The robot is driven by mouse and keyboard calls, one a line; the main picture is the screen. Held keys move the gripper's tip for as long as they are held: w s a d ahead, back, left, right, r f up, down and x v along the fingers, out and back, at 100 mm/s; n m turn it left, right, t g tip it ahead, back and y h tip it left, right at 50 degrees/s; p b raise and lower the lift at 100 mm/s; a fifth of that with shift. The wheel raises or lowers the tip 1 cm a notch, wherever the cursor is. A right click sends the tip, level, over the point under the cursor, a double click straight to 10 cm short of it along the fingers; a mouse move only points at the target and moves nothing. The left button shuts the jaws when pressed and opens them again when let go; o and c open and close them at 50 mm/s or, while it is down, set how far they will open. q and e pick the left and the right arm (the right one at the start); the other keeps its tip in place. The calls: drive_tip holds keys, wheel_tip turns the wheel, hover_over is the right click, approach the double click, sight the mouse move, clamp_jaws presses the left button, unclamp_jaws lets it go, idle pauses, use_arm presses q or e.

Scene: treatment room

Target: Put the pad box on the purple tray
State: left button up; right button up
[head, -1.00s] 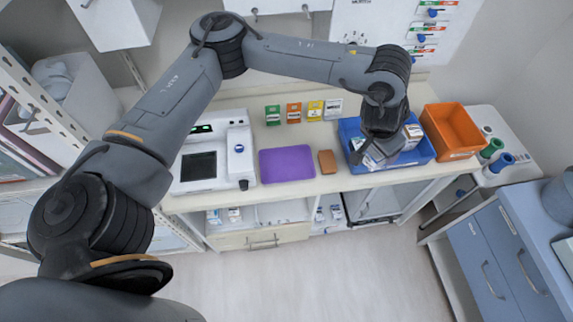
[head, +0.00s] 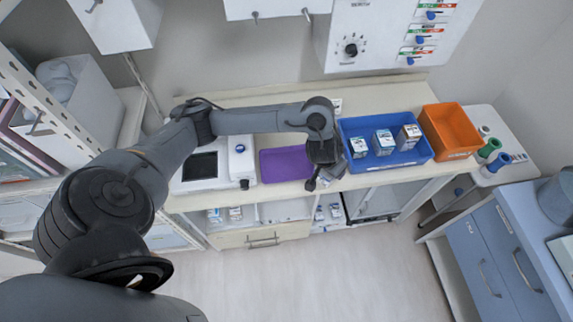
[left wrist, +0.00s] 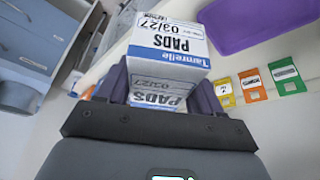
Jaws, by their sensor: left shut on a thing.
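The pad box (left wrist: 165,55) is white with blue bands and reads "PADS 03/27". My left gripper (head: 318,182) is shut on it, with a finger on each side of the box in the left wrist view. In the head view the arm mostly hides the held box. The gripper is over the counter just right of the purple tray (head: 280,165), between the tray and the blue bin. The purple tray also shows in the left wrist view (left wrist: 240,22), at the top right and apart from the box. The visible part of the tray is bare.
The blue bin (head: 388,172) holds several similar white boxes in a row. An orange bin (head: 450,135) stands to its right. A white device (head: 205,168) stands left of the tray. Colored packets (left wrist: 254,84) lie behind the tray, mostly hidden by my arm in the head view.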

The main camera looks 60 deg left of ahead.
use_arm(q)
drive_tip(key=s+a+f+n, duration=0.1)
drive_tip(key=s+a+f, duration=0.4)
drive_tip(key=s+a, duration=0.15)
drive_tip(key=b, duration=0.4)
hover_over(289, 163)
drive_tip(key=s, duration=0.1)
drive_tip(key=f, duration=0.7)
drive_tip(key=shift+s+d+f, duration=0.15)
drive_tip(key=shift+d+f, duration=0.05)
drive_tip(key=shift+f, duration=0.05)
drive_tip(key=shift+f+b, duration=0.6)
drive_tip(key=shift+f, duration=1.4)
drive_tip(key=o, duration=1.1)
